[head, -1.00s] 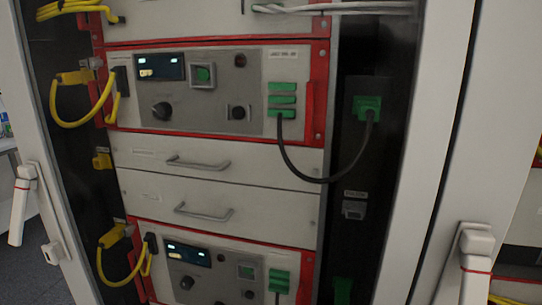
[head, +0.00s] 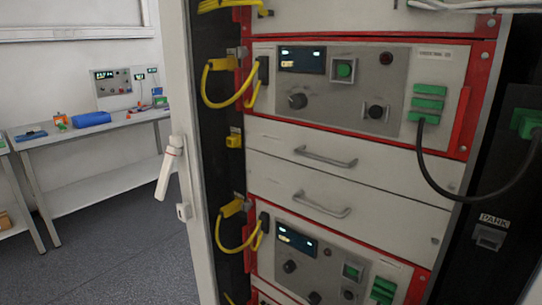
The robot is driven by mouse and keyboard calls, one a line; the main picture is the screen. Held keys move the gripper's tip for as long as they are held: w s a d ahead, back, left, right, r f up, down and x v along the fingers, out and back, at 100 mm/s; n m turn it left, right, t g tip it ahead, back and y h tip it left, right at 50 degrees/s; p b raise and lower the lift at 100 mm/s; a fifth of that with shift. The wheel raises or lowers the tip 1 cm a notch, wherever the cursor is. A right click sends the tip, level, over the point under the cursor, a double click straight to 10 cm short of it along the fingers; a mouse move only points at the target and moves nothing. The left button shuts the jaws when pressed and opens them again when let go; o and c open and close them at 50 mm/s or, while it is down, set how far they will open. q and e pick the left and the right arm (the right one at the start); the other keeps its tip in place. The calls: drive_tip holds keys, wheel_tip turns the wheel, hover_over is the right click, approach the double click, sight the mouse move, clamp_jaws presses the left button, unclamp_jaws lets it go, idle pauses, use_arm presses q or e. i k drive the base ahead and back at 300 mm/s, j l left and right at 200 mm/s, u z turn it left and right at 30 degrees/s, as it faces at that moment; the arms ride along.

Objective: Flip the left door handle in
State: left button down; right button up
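The left door handle (head: 168,170) is a white lever with a red band near its top. It sits on the white door frame (head: 186,130) left of the cabinet. The lever is tilted, with its lower end swung out to the left, away from the frame. A small white latch block (head: 184,211) is on the frame below it. Neither of my grippers is in view.
The cabinet rack holds red-framed instrument panels (head: 350,95) with yellow and black cables, and grey drawers (head: 340,175) between them. A small socket labelled PARK (head: 488,236) is at the right. A workbench (head: 95,128) stands at the far left. Grey floor (head: 115,235) lies clear between.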

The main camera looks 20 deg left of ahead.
sight(171, 152)
drive_tip(key=u, duration=1.4)
